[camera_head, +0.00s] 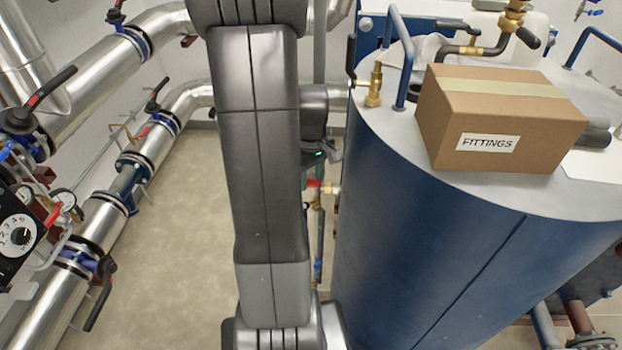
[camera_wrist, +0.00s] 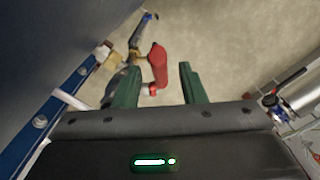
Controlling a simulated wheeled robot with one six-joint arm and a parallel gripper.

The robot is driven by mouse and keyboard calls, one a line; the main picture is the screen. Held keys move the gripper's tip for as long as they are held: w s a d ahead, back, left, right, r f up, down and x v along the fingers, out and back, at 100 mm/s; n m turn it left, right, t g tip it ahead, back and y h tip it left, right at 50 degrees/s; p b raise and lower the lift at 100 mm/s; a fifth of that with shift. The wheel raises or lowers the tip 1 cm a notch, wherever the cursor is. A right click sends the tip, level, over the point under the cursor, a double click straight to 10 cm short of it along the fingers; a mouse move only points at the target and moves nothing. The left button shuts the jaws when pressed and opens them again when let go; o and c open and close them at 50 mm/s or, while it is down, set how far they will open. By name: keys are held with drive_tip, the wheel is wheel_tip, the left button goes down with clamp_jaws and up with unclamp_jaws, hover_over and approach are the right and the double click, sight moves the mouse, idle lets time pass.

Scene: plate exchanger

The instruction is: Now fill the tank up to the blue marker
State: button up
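The tank (camera_head: 430,240) is a large blue cylinder with a pale top, right of my arm in the head view. A red valve handle (camera_head: 313,184) with brass fittings (camera_head: 333,189) sits beside its lower left side. In the wrist view the red handle (camera_wrist: 158,65) shows between and beyond the green fingers of my gripper (camera_wrist: 160,84). The fingers are apart, with floor visible between the handle and the right finger. Contact with the left finger cannot be told. A thin pipe with a blue part (camera_wrist: 147,16) runs past the handle; I cannot tell whether this is the blue marker.
A cardboard box (camera_head: 500,125) marked FITTINGS sits on the tank top near a brass valve (camera_head: 374,85). Silver pipes (camera_head: 95,225) with black-handled valves, gauges and a numbered dial (camera_head: 18,235) line the left. The floor (camera_head: 180,240) between is clear.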

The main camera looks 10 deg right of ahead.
sight(314, 187)
drive_tip(key=shift+f, duration=0.65)
clamp_jaws()
drive_tip(key=shift+f, duration=0.1)
drive_tip(key=b, duration=0.1)
drive_tip(key=f+t+b, duration=0.1)
drive_tip(key=b, duration=0.1)
drive_tip(key=shift+s+d+f+t+y, duration=0.1)
drive_tip(key=shift+s+d+t+y, duration=0.2)
drive_tip(key=shift+s+y, duration=0.1)
drive_tip(key=shift+s+f+t+y+b, duration=0.25)
drive_tip(key=shift+t+b, duration=0.25)
drive_tip(key=shift+b, duration=0.75)
drive_tip(key=shift+r, duration=0.15)
